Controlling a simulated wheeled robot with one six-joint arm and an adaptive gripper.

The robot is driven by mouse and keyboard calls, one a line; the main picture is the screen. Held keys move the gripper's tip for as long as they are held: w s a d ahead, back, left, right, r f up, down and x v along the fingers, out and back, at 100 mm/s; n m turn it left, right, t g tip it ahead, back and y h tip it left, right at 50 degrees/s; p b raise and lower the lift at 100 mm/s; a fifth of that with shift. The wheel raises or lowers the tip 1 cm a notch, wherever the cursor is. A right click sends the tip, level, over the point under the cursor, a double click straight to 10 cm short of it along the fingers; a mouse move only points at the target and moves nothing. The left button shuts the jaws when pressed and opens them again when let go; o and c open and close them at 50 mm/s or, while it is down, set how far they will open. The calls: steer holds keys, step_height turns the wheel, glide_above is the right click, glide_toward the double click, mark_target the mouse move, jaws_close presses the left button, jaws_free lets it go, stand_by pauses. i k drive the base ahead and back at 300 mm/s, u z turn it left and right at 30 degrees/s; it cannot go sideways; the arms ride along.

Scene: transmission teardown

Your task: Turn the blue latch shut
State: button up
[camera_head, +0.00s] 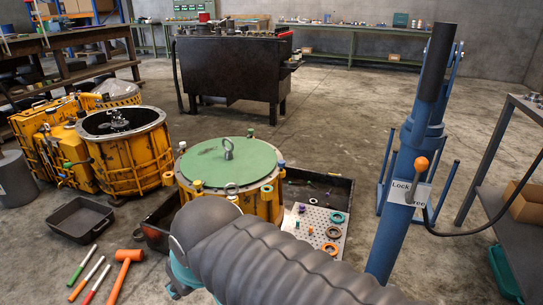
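A yellow round housing with a green lid (226,162) stands on the floor left of centre, with a metal eye bolt upright on the lid. Small latches with coloured caps sit around its rim. My grey ribbed arm covers the near part of the housing. My gripper's fingers do not show.
A perforated plate (318,229) with rings lies right of the housing. A blue post (397,215) with an orange-knobbed lever stands at the right. An open yellow housing (121,160), black tray (75,219) and orange mallet (124,272) are at the left. Open floor lies behind.

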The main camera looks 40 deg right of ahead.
mark_target(281, 164)
steer(key=u, duration=0.05)
steer(key=i, duration=0.8)
steer(key=z, duration=2.2)
steer(key=i, duration=0.5)
steer(key=z, duration=0.05)
